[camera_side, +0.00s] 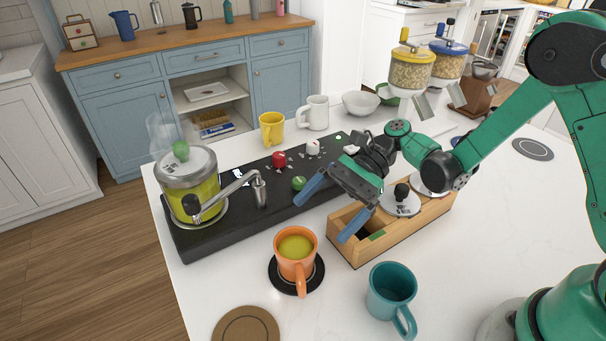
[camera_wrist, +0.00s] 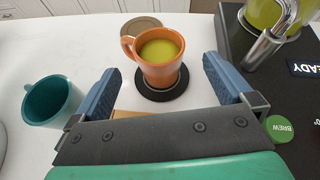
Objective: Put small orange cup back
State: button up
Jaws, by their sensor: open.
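The small orange cup (camera_side: 296,255) stands upright on a round black coaster (camera_side: 276,276) on the white counter, with yellow-green liquid inside. In the wrist view the orange cup (camera_wrist: 160,56) appears beyond and between my open fingers, its handle to the left, on the black coaster (camera_wrist: 163,90). My gripper (camera_side: 332,212) is open and empty, above the counter between the black machine and the wooden box, up and right of the cup. In the wrist view my gripper (camera_wrist: 161,88) shows both blue fingers wide apart, not touching the cup.
A teal mug (camera_side: 391,290) stands right of the cup. A brown round coaster (camera_side: 246,325) lies bare at the front. The black machine (camera_side: 220,225) with a glass pot (camera_side: 188,187) and metal spout is behind. A wooden box (camera_side: 345,248) sits below my gripper. Yellow (camera_side: 271,128) and white mugs stand farther back.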

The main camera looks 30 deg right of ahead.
jog(key=shift+w+d+r, duration=0.15)
jog(key=shift+r, duration=0.2)
jog(key=s+d+r+n+t+h, duration=0.4)
jog(key=d+r+n+t+h, duration=0.2)
jog(key=d+n+t+h, duration=0.2)
jog(key=d+n+h, duration=0.2)
jog(key=n+h, duration=0.2)
jog(key=n, duration=0.2)
jog(key=shift+d+r+t+h, duration=0.25)
jog(key=shift+d+t+h, duration=0.1)
jog(key=shift+t+h, duration=0.05)
jog(key=shift+s+d+r+n, duration=0.1)
jog(key=shift+d+n, duration=0.1)
jog(key=shift+n, duration=0.3)
jog(key=c, duration=0.7)
jog(key=shift+c, duration=0.2)
